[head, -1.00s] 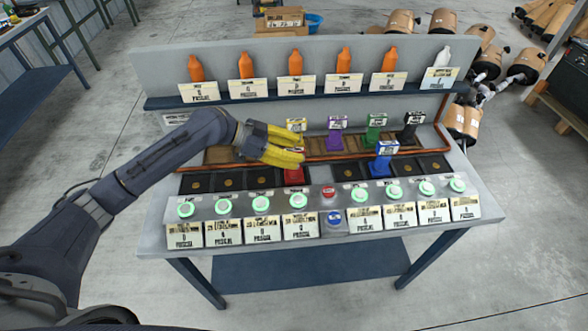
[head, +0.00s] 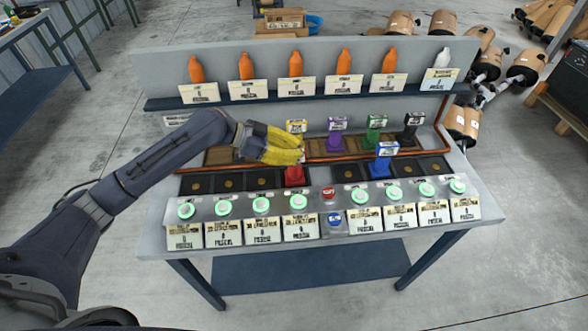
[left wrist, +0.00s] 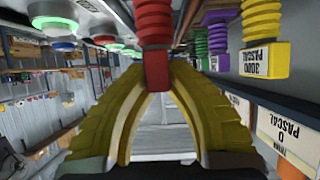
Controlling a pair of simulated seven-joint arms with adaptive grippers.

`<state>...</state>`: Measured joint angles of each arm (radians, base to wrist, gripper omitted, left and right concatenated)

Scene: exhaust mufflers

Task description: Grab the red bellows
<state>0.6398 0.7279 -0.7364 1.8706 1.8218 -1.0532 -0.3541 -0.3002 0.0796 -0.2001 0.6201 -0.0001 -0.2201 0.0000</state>
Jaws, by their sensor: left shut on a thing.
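The red bellows (head: 294,176) stands at the dark row of slots in the middle of the bench, its upper part hidden behind my yellow fingers. In the left wrist view, which looks upside down, its ribbed body and red block (left wrist: 157,70) sit between my fingertips. My left gripper (head: 302,153) is shut on the red bellows near its top, and it also shows in the left wrist view (left wrist: 157,75). My right gripper is not in view.
Yellow (head: 296,126), purple (head: 335,142), green (head: 374,136) and black (head: 410,134) labelled bellows stand behind. A blue one (head: 380,166) stands to the right. Green-lit buttons line the front. Orange bottles (head: 296,64) stand on the shelf (head: 300,100).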

